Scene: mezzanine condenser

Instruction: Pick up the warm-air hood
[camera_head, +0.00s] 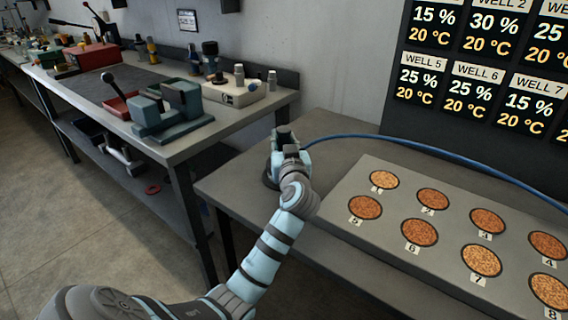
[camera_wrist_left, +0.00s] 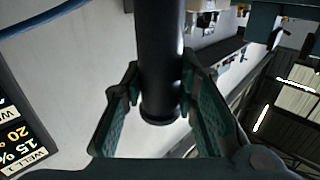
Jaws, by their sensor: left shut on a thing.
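My left gripper (camera_head: 282,145) is at the left end of the grey bench in the head view. In the left wrist view its two green-padded fingers (camera_wrist_left: 160,85) are shut on a smooth black upright cylinder, which appears to be the handle of the warm-air hood (camera_wrist_left: 160,45). In the head view the gripper and forearm hide most of the hood; a dark rounded edge (camera_head: 269,179) shows beside the wrist, low over the bench. I cannot tell whether it touches the bench. My right gripper is not in view.
A blue hose (camera_head: 400,146) runs from near the gripper to the right along the bench back. A grey block with several numbered wells of brown granules (camera_head: 419,232) lies to the right. A readout board (camera_head: 490,75) stands behind. A cluttered workbench (camera_head: 160,145) is at left.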

